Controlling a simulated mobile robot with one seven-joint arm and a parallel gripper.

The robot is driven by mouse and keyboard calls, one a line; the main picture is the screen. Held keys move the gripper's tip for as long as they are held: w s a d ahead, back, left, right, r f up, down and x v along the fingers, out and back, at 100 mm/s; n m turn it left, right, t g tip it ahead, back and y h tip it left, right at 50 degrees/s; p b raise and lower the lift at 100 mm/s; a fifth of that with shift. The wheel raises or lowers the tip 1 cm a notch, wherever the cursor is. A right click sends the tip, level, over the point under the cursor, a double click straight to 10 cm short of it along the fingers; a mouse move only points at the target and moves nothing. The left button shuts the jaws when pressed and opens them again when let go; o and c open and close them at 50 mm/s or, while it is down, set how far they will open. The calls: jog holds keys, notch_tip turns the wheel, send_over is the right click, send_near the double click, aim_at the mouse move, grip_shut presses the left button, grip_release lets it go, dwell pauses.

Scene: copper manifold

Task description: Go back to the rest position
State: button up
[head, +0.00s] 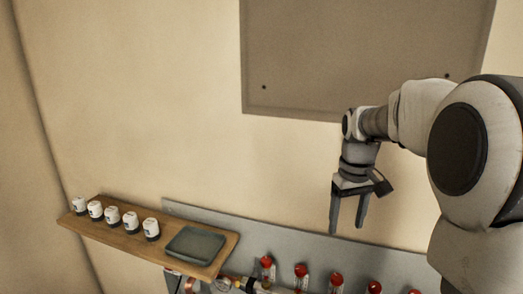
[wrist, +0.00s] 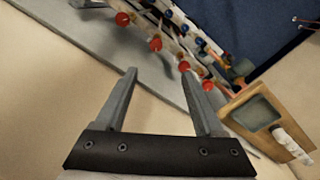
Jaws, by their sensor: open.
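My gripper (head: 347,213) hangs in front of the wall with its fingers pointing down, above the row of red-topped parts. It also shows in the wrist view (wrist: 167,88), where its two fingers are spread apart with nothing between them. The gripper is open and empty, and it appears clear of everything around it.
A wooden shelf (head: 122,237) at lower left holds several white-and-dark caps (head: 112,214) and a dark green tray (head: 195,245). A grey panel (head: 225,224) carries a manifold with several red caps (head: 301,270). A large brown panel (head: 365,55) is on the wall above.

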jog(key=s+a+r+m+t, duration=0.1)
jog(key=s+a, duration=0.3)
jog(key=s, duration=0.7)
jog(key=s+a+r+m+t, duration=0.1)
jog(key=s+a+t, duration=0.3)
jog(key=s, duration=0.7)
jog(key=shift+a+r, duration=0.25)
jog(key=shift+r, duration=0.2)
jog(key=shift+a, duration=0.1)
dwell(1.2)
